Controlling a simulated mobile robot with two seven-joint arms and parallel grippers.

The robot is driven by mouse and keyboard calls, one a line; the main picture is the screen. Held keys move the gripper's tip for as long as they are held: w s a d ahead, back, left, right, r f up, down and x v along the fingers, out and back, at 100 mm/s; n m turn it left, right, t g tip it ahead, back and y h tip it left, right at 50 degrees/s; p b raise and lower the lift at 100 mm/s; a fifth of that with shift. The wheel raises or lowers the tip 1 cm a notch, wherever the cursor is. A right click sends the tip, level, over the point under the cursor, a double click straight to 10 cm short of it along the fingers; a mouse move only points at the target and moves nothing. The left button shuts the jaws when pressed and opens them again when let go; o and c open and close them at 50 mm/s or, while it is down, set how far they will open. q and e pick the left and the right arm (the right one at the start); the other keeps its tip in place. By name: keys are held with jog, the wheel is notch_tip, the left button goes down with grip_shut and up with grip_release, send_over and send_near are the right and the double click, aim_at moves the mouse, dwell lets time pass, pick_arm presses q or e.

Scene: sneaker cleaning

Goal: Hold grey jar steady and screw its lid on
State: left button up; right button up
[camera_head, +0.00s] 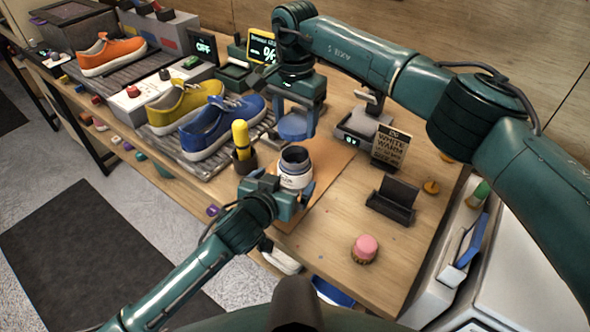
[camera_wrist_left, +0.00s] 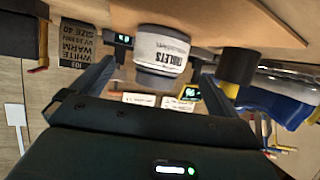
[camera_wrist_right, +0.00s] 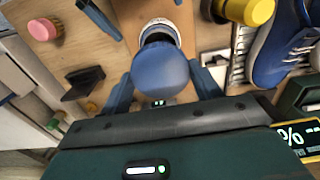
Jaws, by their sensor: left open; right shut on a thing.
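The grey jar (camera_head: 293,178) stands upright on a brown mat (camera_head: 327,160), with a white label and a dark open mouth. It also shows in the left wrist view (camera_wrist_left: 161,50), inverted, beyond and between the fingers. My left gripper (camera_head: 288,190) is open at the jar's near side, its fingers spread to either side of it. My right gripper (camera_head: 295,118) is shut on a round blue lid (camera_head: 292,127) and holds it above and behind the jar, apart from it. In the right wrist view the lid (camera_wrist_right: 160,73) hides part of the jar (camera_wrist_right: 160,30).
Blue (camera_head: 215,125) and yellow (camera_head: 180,105) sneakers lie farther left. A sign (camera_head: 391,147), black holder (camera_head: 393,198) and pink-topped item (camera_head: 364,248) are on the right.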

aim_at(289, 176)
pick_arm(q)
jog(key=shift+x, duration=2.4)
jog(key=shift+c, duration=0.2)
jog(key=c, duration=1.4)
jog(key=shift+c, duration=0.2)
pick_arm(e)
jog(key=shift+f, duration=2.5)
jog(key=shift+f, duration=0.9)
jog(key=shift+f, duration=0.55)
